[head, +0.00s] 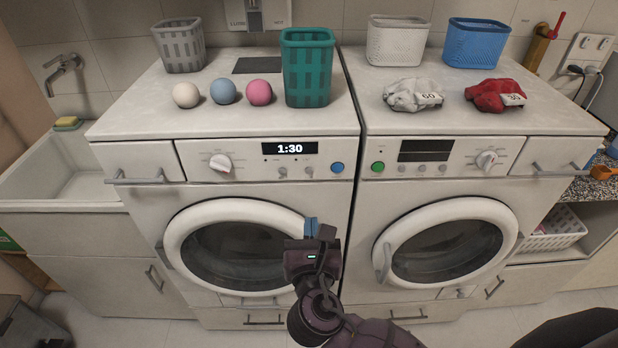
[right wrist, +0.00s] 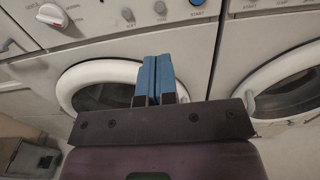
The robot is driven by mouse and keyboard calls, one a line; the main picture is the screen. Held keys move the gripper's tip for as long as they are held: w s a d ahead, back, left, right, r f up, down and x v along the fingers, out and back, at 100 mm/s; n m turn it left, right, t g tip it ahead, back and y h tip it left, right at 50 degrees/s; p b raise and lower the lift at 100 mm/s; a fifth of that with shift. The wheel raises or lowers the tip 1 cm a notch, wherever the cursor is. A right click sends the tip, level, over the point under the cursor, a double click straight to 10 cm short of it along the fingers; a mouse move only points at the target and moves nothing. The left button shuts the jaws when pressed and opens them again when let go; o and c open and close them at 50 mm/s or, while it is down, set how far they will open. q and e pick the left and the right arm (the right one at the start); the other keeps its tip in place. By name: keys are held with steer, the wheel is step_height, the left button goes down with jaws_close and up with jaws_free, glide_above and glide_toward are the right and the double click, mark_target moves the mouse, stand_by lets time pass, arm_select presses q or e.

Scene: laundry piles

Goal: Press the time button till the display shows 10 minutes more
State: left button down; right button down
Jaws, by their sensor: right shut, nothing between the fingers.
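The left machine (head: 130,153) has a lit display (head: 289,148) that reads 1:30. A blue round button (head: 337,167) is at the panel's right end. My right gripper (head: 312,228) is in front of the left machine's door, below the panel and apart from the buttons. In the right wrist view its blue fingers (right wrist: 155,80) are together and empty, below two grey buttons. My left gripper is not in view.
The right machine (head: 545,150) has a dark display (head: 425,150) and a green button (head: 377,167). Three balls, several baskets and two cloth bundles marked 60 and 30 stand on the tops. A sink (head: 60,205) is at the left. The space before the left panel is clear.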

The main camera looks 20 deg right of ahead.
mark_target(309, 171)
steer(key=shift+w, duration=0.1)
steer(key=p+x, duration=0.1)
steer(key=x, duration=1.3)
steer(key=shift+f, duration=0.1)
